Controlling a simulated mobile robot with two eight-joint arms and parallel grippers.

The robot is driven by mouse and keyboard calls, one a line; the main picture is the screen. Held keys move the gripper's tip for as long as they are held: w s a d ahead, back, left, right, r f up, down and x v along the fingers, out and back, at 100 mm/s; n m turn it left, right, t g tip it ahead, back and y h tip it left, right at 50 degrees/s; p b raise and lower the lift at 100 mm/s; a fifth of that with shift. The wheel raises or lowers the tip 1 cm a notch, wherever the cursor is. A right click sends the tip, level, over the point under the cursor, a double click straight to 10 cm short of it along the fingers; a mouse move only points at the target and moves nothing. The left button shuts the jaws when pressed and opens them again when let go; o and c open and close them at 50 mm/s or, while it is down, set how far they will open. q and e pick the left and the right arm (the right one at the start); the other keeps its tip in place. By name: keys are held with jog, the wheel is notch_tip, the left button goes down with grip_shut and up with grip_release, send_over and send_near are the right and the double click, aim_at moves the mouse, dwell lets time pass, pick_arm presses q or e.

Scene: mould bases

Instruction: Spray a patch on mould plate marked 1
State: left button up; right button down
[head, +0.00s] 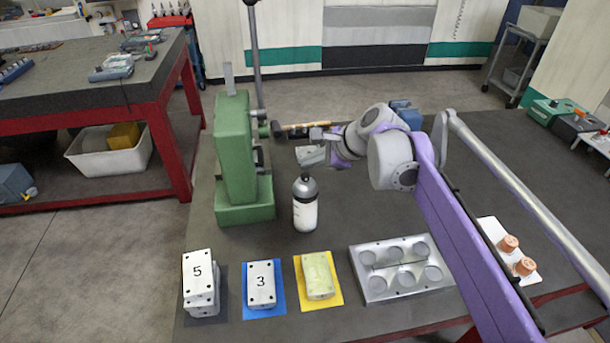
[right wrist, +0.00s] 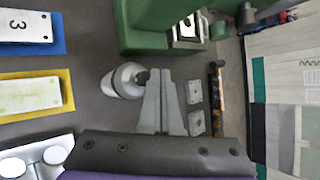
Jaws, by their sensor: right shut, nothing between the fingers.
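No plate in view shows a readable 1. A plate with a pale yellow-green surface (head: 318,275) lies on a yellow mat (head: 338,297). It also shows in the right wrist view (right wrist: 30,95), where I can read no number on it. A white bottle with a dark grey top (head: 305,215) stands upright on the table; it also shows beside my fingers in the right wrist view (right wrist: 125,80). My right gripper (head: 308,155) is shut and empty, beyond the bottle in the head view. Its fingers (right wrist: 160,72) look close to the bottle. My left gripper is out of view.
Plate 3 (head: 261,284) lies on a blue mat, and plate 5 (head: 197,270) tops a stack on a dark mat. A metal mould base with round recesses (head: 395,268) lies right of them. A green press (head: 233,150) and a hammer (head: 300,126) are near my right gripper.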

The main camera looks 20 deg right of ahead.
aim_at(310, 181)
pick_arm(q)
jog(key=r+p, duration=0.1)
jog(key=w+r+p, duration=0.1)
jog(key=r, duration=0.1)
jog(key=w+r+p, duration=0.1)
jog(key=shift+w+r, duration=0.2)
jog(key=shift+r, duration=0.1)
pick_arm(e)
notch_tip(310, 181, up, 6)
jog(key=shift+w, duration=0.15)
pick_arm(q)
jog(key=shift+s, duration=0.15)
